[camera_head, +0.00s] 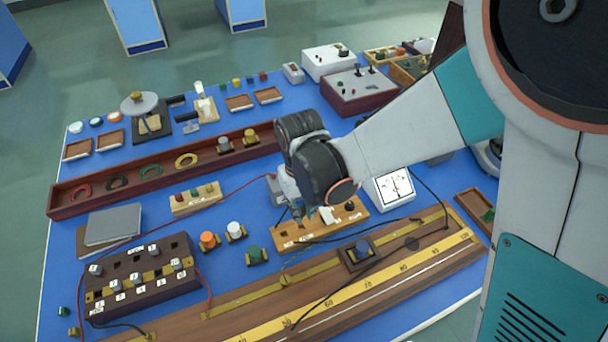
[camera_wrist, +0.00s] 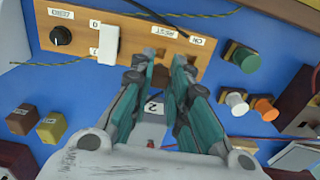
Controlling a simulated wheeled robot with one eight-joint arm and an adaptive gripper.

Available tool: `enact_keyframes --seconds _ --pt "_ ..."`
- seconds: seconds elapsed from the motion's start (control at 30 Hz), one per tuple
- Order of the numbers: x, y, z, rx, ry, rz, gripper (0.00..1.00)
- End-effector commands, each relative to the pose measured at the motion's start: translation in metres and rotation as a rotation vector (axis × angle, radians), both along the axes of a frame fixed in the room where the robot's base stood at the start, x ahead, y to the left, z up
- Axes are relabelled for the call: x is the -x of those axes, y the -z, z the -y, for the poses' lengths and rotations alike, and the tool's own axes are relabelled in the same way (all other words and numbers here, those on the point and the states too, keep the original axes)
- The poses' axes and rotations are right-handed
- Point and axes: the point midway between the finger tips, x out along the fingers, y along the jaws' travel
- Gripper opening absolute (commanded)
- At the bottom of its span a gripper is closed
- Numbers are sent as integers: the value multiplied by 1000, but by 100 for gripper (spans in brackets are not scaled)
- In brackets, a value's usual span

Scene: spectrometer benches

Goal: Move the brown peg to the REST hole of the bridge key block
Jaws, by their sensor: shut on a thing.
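The bridge key block (camera_head: 335,228) is a light wooden board on the blue bench. It has a white rocker, a black knob and white labels. In the wrist view the block (camera_wrist: 85,32) shows REST and ON labels (camera_wrist: 170,30) towards its right end. My gripper (camera_wrist: 163,62) points down over that end, its fingertips close together just beside the REST label. It also shows in the head view (camera_head: 298,210). The REST hole and the peg's lower end cannot be made out.
Green, white and orange terminals (camera_wrist: 240,57) stand beside the block. A long wooden metre bridge (camera_head: 400,268) lies in front, a plug box (camera_head: 140,280) to the left and a white-faced meter (camera_head: 393,187) to the right. A thin dark cable (camera_wrist: 150,12) crosses the block.

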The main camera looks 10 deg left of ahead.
Motion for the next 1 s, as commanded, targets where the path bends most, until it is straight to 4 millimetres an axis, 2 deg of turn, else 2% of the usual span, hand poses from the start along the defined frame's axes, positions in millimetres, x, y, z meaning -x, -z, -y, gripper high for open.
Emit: enact_keyframes --seconds 1.0 --pt "0 55 0 0 0 0 0"
